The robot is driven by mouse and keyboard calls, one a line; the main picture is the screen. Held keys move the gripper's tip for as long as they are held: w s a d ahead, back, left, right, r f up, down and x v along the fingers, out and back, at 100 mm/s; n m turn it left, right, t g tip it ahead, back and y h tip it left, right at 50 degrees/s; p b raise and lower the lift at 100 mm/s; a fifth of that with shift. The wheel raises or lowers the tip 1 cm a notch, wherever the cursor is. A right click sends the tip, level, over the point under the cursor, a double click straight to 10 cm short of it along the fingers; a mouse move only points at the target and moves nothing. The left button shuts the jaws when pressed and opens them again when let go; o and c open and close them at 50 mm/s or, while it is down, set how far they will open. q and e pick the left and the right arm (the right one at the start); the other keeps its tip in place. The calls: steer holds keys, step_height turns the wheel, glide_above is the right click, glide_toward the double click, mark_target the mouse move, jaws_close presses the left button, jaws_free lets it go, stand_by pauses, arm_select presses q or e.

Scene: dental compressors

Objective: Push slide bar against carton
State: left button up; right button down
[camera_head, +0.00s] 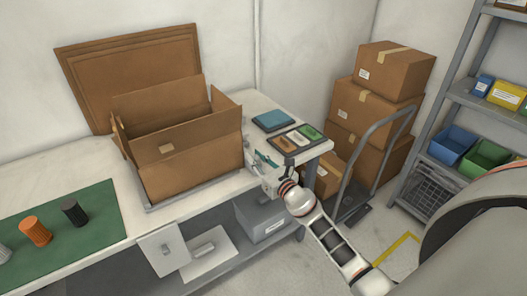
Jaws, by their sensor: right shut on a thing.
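The open brown carton (192,168) stands on the white worktable with its flaps up, in a low grey metal frame (196,191). My right gripper (257,163) is just to the right of the carton, low over the tabletop. It is shut on a small part at the carton's right side, which looks like the slide bar; the fingers hide most of it. I cannot tell whether the bar touches the carton. My left gripper is not in view.
A tray with brown, white and green items (297,139) and a blue pad (272,120) lie behind my right gripper. A green mat (70,225) with several cylinders lies at left. Stacked boxes (380,100), a hand truck (357,165) and shelving stand at right.

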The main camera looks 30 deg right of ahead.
steer(key=shift+a, duration=0.25)
steer(key=c, duration=1.8)
jaws_free()
steer(key=shift+a, duration=0.1)
steer(key=shift+c, duration=0.2)
steer(key=s+d, duration=0.1)
steer(key=s, duration=1.1)
steer(key=s+a+f+m+g, duration=0.2)
steer(key=s+a+f+m, duration=0.2)
steer(key=m, duration=0.6)
steer(key=s+a+f+m+g+y, duration=0.1)
steer(key=s+a+f+m+g, duration=0.1)
steer(key=s+a+f+m, duration=0.3)
steer(key=s+a+f+m+g, duration=0.3)
steer(key=s+f+m, duration=0.7)
steer(key=m, duration=0.7)
steer(key=shift+s+a+f+y, duration=0.2)
steer(key=shift+s+a+y, duration=0.1)
steer(key=shift+s+a, duration=0.75)
